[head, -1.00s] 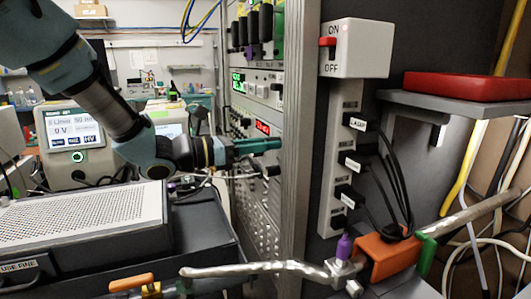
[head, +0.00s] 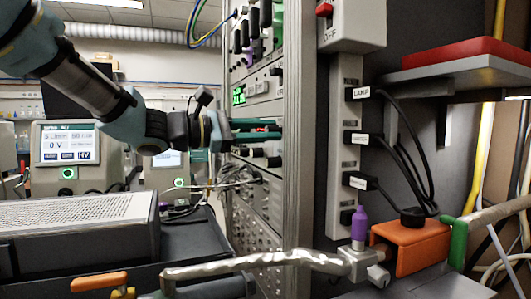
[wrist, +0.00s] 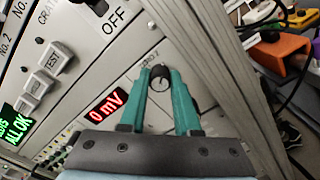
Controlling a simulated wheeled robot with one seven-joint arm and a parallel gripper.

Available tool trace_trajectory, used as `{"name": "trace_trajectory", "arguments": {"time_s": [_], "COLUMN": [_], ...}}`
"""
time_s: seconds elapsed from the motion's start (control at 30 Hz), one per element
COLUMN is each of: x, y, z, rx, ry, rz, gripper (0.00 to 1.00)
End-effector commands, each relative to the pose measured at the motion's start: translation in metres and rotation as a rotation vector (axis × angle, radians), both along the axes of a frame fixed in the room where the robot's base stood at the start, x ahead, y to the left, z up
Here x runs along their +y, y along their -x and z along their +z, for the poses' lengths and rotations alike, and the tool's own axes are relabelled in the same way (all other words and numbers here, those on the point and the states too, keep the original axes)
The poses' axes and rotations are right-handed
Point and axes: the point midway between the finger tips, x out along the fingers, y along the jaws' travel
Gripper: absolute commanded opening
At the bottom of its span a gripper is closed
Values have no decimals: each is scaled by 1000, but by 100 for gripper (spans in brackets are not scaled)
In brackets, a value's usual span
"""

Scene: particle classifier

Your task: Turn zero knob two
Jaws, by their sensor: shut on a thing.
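The zero knob two (wrist: 160,79) is a small round dark knob with a light mark, on the grey panel right of a red display (wrist: 106,107) reading 0 mV. A label partly reading "2" is just above it. My gripper (wrist: 161,74) has its two green fingers on either side of the knob, shut on it. In the head view my gripper (head: 270,130) reaches from the left to the face of the instrument rack (head: 266,205). There the knob is hidden behind the fingers.
A switch box (head: 352,22) and a power strip (head: 345,150) with plugs are right of the rack. A perforated-top box (head: 75,212) is below my arm.

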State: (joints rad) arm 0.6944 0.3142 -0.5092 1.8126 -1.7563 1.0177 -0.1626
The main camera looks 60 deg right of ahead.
Motion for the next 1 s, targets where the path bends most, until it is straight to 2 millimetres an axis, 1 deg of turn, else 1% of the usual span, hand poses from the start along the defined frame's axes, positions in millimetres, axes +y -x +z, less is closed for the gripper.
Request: {"name": "trace_trajectory", "arguments": {"time_s": [0.03,0.3,0.77,0.8,0.9,1.0], "x": [0,0,0,0,0,0], "y": [0,0,0,0,0,0], "z": [-5,-2,-1,-1,-1,0], "rx": [-18,-74,-82,-82,-82,-81], "ry": [12,52,57,57,57,56], "rz": [-1,0,-1,-1,-1,-1], "gripper": [0,0,0,34,43,43]}}
